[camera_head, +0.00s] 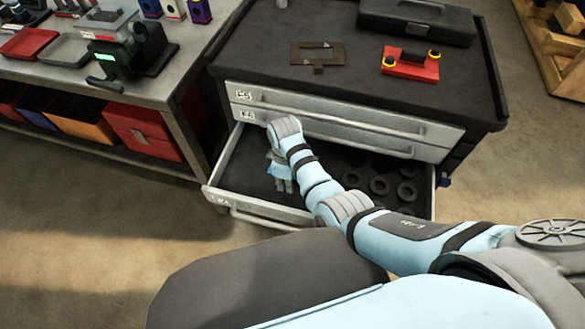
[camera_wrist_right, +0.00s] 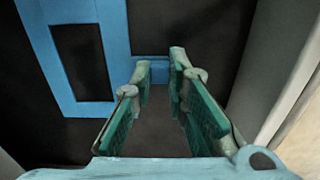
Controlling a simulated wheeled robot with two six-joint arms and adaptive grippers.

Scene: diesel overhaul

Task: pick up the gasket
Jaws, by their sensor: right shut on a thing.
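The gasket (camera_wrist_right: 117,60) is a flat blue frame with a rectangular opening and a small tab, at the upper left of the right wrist view. My right gripper (camera_wrist_right: 160,76) is shut on the tab, which shows between its fingertips. In the head view my right gripper (camera_head: 284,184) is down inside the open drawer (camera_head: 236,163), at its left part. The gasket is mostly hidden there behind my right wrist and forearm. My left gripper is not in view.
Several dark rings (camera_head: 379,185) lie in the drawer's right part. Shut drawers (camera_head: 340,122) sit just above it. On the cabinet top are a brown flat plate (camera_head: 316,54), a red block (camera_head: 410,66) and a black case (camera_head: 418,20). A workbench (camera_head: 150,92) stands left.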

